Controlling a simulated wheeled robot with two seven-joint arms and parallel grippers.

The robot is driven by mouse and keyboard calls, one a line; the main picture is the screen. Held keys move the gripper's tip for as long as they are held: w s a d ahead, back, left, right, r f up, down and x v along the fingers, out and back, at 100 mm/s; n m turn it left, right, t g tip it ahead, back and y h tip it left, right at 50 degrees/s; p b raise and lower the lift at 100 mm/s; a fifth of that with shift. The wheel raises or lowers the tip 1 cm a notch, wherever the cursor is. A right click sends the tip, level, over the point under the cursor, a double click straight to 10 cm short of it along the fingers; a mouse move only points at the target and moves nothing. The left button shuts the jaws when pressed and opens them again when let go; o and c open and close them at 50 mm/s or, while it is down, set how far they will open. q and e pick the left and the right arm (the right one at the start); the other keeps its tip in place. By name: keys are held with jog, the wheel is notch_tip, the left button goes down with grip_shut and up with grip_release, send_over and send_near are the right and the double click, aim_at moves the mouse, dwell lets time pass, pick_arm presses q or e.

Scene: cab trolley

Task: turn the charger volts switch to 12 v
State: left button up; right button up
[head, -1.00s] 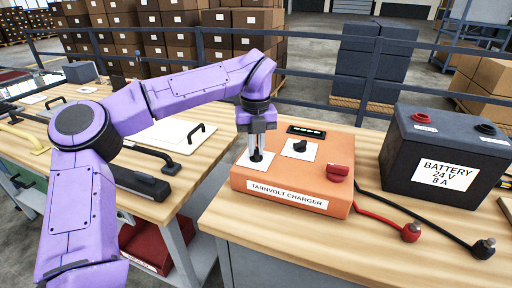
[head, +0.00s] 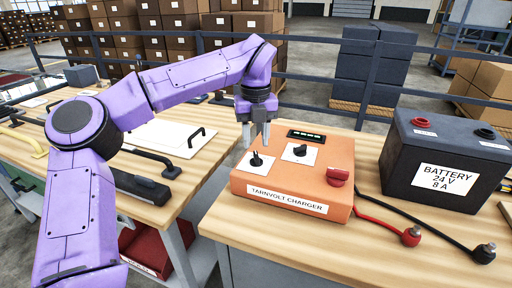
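The orange charger (head: 294,178) labelled TARNVOLT CHARGER sits on the wooden bench. On its top a black knob (head: 256,159) stands on a white plate at the left, and a second black knob (head: 300,150) on a white plate to its right. Their markings are too small to read. A red knob (head: 337,175) is at the right front. My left gripper (head: 256,142) is just above the left knob, fingers pointing down and apart, with nothing between them. My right gripper is not in view.
A dark battery (head: 447,158) labelled 24 V, 8 A stands right of the charger. Red (head: 411,236) and black (head: 485,252) clamp leads lie on the bench front. A second bench (head: 165,205) is at the left, with a gap between.

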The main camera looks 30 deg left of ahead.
aim_at(256, 153)
pick_arm(q)
notch_tip(256, 153, up, 7)
jog(key=shift+p, duration=0.35)
jog(key=shift+f, duration=0.15)
